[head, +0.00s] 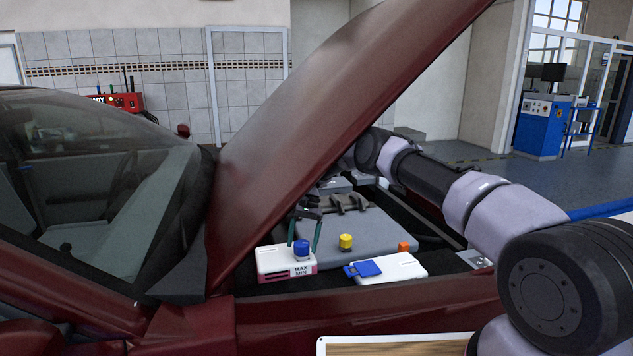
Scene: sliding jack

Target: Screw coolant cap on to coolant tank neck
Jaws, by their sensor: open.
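The coolant tank (272,262) is a white box with a pink lower band and MAX and MIN marks, at the left of the open engine bay. A round blue coolant cap (302,251) sits at its top right, over where the neck is. The neck itself is hidden, and I cannot tell how far the cap is threaded. My gripper (303,246) has two dark green fingers pointing down, spread apart, one on each side of the cap. Whether they touch it is too small to tell.
The raised dark red hood (330,110) slopes above the bay and hides part of my arm. A second white tank (405,267) with a flat blue lid (364,268) stands to the right. A yellow cap (345,241) and an orange block (404,246) are by the grey engine cover (375,228).

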